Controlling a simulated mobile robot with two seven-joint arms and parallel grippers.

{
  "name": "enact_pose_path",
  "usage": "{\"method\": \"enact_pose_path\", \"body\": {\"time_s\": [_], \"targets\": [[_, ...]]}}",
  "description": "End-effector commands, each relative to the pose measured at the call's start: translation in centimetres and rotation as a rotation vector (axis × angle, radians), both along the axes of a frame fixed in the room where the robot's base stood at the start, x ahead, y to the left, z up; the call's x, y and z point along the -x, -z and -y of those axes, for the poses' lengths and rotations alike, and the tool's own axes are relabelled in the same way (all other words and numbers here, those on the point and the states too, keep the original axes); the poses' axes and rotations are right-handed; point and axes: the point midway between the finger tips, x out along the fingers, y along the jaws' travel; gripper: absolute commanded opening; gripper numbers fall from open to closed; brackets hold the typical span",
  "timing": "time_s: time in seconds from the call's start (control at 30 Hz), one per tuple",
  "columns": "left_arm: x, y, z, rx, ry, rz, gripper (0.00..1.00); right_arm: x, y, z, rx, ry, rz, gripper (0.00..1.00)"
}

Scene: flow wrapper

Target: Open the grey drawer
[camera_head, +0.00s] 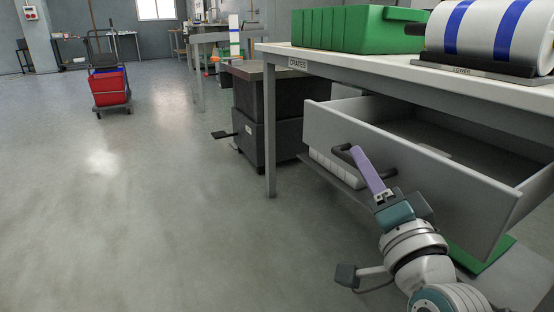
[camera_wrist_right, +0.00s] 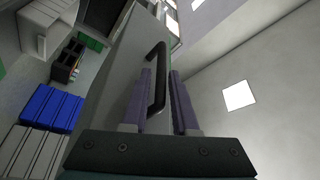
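The grey drawer (camera_head: 430,178) under the white-topped table is pulled well out, and its empty-looking interior shows. Its dark bar handle (camera_head: 342,152) is on the front panel and also shows in the right wrist view (camera_wrist_right: 159,72). My right gripper (camera_head: 357,150) is at the handle, with its purple fingers pointing at the drawer front. In the right wrist view its two fingers (camera_wrist_right: 161,75) stand apart with the handle between them and gaps visible beside the bar. My left gripper is not in view.
A green crate (camera_head: 352,28) and a white roll with blue bands (camera_head: 478,27) are on the table (camera_head: 400,68). A dark cabinet (camera_head: 262,118) stands behind the table leg (camera_head: 270,150). A red basket trolley (camera_head: 110,88) is far left. The floor at left is clear.

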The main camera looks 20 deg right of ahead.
Motion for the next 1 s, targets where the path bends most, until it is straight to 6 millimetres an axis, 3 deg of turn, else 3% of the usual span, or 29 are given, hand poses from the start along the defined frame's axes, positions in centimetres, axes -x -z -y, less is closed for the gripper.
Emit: {"method": "enact_pose_path", "body": {"time_s": [0.17,0.43,1.0], "targets": [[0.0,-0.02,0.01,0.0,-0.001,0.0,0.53,0.0,-0.01,0.02,0.001,0.0,0.0,0.27],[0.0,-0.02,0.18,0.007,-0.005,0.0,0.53,0.03,-0.01,0.01,0.001,0.0,0.0,0.0],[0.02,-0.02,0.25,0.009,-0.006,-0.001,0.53,0.03,-0.07,0.0,0.002,0.0,0.002,0.0]]}}
